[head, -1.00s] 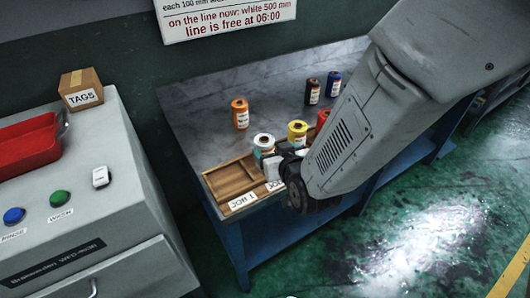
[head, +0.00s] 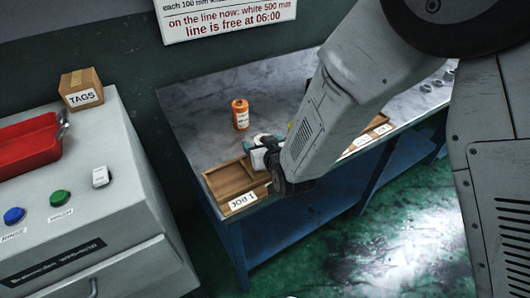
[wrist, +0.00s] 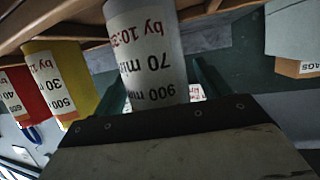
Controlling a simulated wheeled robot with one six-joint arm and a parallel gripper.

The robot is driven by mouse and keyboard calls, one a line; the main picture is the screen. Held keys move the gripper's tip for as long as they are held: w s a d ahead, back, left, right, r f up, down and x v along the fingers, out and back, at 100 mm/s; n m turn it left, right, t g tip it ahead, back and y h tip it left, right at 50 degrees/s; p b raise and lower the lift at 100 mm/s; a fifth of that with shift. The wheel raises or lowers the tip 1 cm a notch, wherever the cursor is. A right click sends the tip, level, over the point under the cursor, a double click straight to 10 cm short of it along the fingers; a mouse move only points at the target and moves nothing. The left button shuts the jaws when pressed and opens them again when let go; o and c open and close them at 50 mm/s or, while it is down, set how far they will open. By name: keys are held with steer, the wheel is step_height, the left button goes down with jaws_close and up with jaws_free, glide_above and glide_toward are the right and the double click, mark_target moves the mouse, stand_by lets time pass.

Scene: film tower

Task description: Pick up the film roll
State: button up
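In the wrist view, which is upside down, a white film roll (wrist: 148,55) marked 900 mm, 70 min stands between the two fingers of my gripper (wrist: 160,90). A gap shows between the roll and the right finger, so the gripper looks open around it. The roll's base meets the wooden tray at the top of that view. A yellow roll (wrist: 60,80) and a red roll (wrist: 25,85) stand to the left in the wrist view.
The wooden tray (head: 212,187) marked JOB 1 has empty compartments at the table's front left. My arm hides much of the table. A grey machine (head: 120,215) with a red tray (head: 28,142) and TAGS box (head: 80,87) stands left.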

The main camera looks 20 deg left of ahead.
steer(key=c, duration=1.1)
